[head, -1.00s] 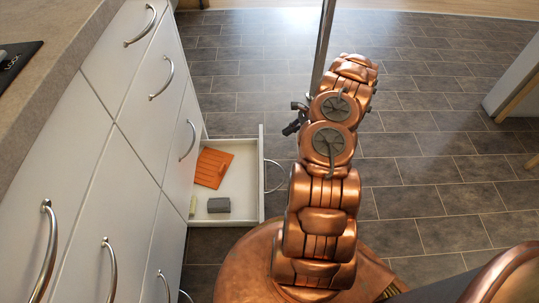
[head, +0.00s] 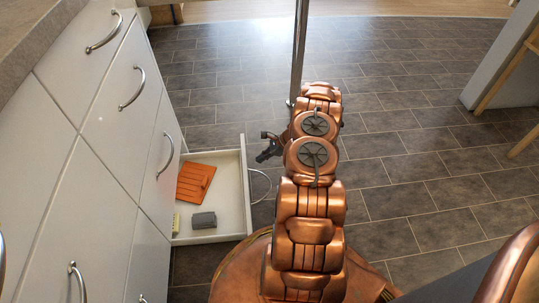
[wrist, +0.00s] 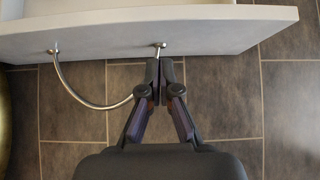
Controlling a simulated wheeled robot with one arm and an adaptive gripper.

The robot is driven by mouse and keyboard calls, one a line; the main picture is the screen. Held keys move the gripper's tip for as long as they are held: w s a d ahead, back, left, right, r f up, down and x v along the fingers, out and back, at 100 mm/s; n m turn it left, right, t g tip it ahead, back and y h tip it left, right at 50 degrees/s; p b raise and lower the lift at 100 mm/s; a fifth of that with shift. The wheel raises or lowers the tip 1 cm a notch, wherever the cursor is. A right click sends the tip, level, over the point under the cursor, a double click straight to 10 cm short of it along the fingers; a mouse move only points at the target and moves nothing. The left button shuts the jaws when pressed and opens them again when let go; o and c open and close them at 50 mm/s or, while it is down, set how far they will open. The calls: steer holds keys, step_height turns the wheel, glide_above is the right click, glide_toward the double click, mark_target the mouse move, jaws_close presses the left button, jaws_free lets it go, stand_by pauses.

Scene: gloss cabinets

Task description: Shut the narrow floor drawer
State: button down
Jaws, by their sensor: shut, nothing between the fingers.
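The narrow floor drawer (head: 246,190) stands pulled out from the bottom of the white cabinet at the left in the head view. Its front panel (wrist: 215,28) crosses the top of the wrist view, with a curved metal handle (wrist: 85,98) on it. My gripper (wrist: 166,62) is shut and empty, its fingertips close to the panel by the handle's right end. I cannot tell whether they touch it. In the head view my gripper (head: 264,152) shows small and dark just beyond the drawer's far front corner, partly hidden by my arm.
Inside the drawer lie an orange slatted board (head: 195,183), a grey block (head: 204,220) and a small yellowish item (head: 176,223). Closed cabinet fronts with curved handles (head: 132,88) rise at the left. The tiled floor (head: 420,170) to the right is clear. A thin metal post (head: 299,50) stands behind my arm.

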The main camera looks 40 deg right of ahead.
steer(key=shift+w+a+b, duration=0.3)
steer(key=shift+w+a, duration=0.3)
steer(key=shift+a, duration=0.2)
steer(key=shift+w+a+b, duration=0.25)
steer(key=shift+w+a, duration=0.3)
steer(key=shift+a, duration=0.2)
steer(key=shift+r, duration=0.1)
